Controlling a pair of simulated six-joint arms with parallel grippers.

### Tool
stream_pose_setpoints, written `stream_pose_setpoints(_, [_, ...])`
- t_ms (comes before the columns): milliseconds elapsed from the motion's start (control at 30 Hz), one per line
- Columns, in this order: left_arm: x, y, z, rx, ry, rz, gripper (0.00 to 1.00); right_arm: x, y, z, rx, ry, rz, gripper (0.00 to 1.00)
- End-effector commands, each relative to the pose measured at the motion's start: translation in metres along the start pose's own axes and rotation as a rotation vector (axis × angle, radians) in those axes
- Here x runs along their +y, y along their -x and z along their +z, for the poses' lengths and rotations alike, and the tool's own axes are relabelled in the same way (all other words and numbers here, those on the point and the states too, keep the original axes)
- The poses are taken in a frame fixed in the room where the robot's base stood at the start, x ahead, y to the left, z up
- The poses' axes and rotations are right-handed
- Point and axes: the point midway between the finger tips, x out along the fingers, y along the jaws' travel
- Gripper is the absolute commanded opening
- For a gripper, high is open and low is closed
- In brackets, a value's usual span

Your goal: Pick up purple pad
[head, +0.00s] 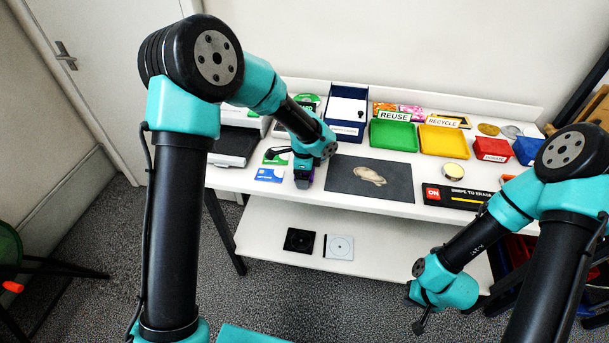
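A small dark purple thing (304,183), which may be the purple pad, shows at the tip of my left gripper (303,172), by the left edge of the dark mat. My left gripper points down over the table and hides most of it. I cannot tell whether its fingers are around that thing or only above it. My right gripper (420,322) hangs low in front of the table, away from the objects on top. Its fingers are too small and dark to tell open from shut.
A dark mat (345,188) holds a beige lump (369,176). Blue and green cards (270,175) lie left of my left gripper. Green (392,136) and yellow (443,142) trays stand behind the mat. Two square cases lie on the lower shelf (390,263).

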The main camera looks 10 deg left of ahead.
Motion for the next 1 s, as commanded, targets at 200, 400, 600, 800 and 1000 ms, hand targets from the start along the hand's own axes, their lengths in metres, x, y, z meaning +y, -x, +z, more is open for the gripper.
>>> stream_pose_setpoints(200, [0.000,0.000,0.000,0.000,0.000,0.000,0.65,0.000,0.000,0.000,0.000,0.000,0.000,0.00])
stream_pose_setpoints(400, [0.000,0.000,0.000,0.000,0.000,0.000,0.46,0.000,0.000,0.000,0.000,0.000,0.000,0.00])
stream_pose_setpoints(600, [0.000,0.000,0.000,0.000,0.000,0.000,0.40,0.000,0.000,0.000,0.000,0.000,0.000,0.00])
stream_pose_setpoints(800, [0.000,0.003,0.000,0.000,0.001,-0.001,0.40,0.000,0.000,0.000,0.000,0.000,0.000,0.00])
stream_pose_setpoints(1000, [0.000,0.019,0.000,0.001,0.000,-0.002,0.40,0.000,0.000,0.000,0.000,0.000,0.000,0.00])
